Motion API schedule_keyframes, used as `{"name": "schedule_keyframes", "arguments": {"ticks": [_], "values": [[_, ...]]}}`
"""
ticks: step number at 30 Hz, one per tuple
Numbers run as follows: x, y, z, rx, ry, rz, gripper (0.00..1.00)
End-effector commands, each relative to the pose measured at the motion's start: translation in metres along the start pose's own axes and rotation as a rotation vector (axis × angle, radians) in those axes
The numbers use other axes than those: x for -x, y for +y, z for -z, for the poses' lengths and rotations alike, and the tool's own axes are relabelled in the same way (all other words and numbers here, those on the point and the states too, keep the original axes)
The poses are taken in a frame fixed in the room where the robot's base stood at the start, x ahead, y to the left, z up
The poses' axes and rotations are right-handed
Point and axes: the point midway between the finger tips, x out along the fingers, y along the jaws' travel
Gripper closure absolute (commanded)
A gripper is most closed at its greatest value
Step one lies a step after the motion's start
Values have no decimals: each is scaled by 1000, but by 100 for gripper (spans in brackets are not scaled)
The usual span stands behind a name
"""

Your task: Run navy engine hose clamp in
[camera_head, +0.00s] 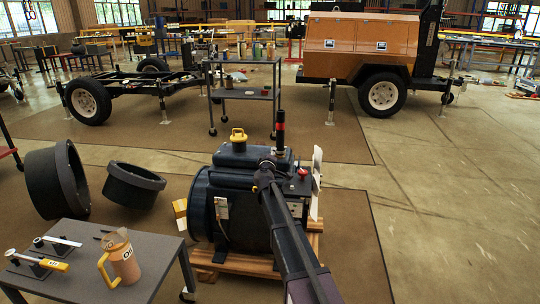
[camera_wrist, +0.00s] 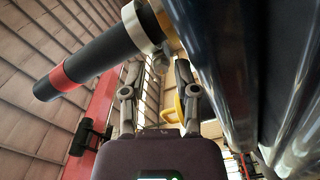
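The navy engine (camera_head: 240,185) sits on a wooden pallet in the middle of the head view. A black hose (camera_wrist: 100,58) with a red band stands upright on top of it; the hose also shows in the head view (camera_head: 280,142). In the wrist view a pale metal clamp (camera_wrist: 143,27) circles the hose, with a small fitting beside it near the fingertips. My gripper (camera_wrist: 159,68) is open, its two fingers apart just below the clamp. I cannot tell whether a fingertip touches the fitting. In the head view my arm hides part of the engine and my fingertips are not clear.
A grey table (camera_head: 95,262) with a tan jug (camera_head: 122,262) and small tools stands at the front left. Two dark rings (camera_head: 134,186) lie behind it. A shelf cart (camera_head: 245,94) stands behind the engine. The floor to the right is open.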

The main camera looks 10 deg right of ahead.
Motion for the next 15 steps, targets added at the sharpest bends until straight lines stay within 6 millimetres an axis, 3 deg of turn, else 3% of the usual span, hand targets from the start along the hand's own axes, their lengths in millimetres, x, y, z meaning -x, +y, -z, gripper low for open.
{"name": "schedule_keyframes", "arguments": {"ticks": [8, 15], "values": [[6, 0, -1, -1, -1, 0, 47], [28, 0, -1, -1, 0, 0, 47]]}}
